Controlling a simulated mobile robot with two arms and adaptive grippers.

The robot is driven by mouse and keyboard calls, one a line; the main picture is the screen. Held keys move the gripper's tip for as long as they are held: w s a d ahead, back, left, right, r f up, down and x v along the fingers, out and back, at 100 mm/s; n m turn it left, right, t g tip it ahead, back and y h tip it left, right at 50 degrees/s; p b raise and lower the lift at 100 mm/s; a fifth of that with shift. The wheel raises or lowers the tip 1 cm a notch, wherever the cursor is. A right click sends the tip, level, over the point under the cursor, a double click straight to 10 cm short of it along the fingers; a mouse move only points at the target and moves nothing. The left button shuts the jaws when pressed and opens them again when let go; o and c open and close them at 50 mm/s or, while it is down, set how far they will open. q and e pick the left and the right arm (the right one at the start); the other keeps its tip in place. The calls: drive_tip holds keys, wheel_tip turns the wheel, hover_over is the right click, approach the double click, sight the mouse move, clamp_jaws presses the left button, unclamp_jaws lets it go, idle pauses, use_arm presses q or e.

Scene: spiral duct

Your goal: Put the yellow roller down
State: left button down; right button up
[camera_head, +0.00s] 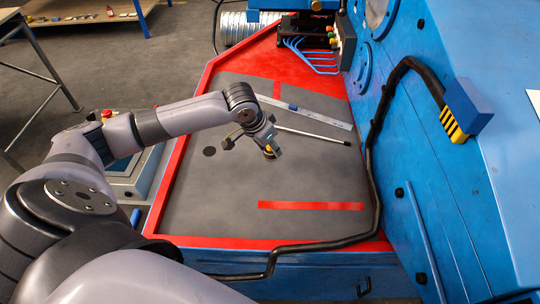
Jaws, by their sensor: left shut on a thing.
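My left gripper (268,151) is over the middle of the grey work surface (300,181) with its red border. It is shut on a small yellow thing, the yellow roller (269,154), of which only a little shows at the fingertips. The roller is at or just above the surface; I cannot tell whether it touches. My right gripper is not in view.
A ruler-like strip (315,112) and a thin rod (312,135) lie just behind the gripper. A black cable (372,150) runs along the blue machine (440,190) at right. The surface in front is clear around a red stripe (311,205).

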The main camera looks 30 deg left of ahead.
sight(270, 157)
use_arm(q)
drive_tip(key=shift+f, duration=2.5)
drive_tip(key=c, duration=1.1)
unclamp_jaws()
drive_tip(key=shift+f, duration=0.1)
drive_tip(key=v, duration=1.2)
drive_tip(key=shift+s, duration=0.1)
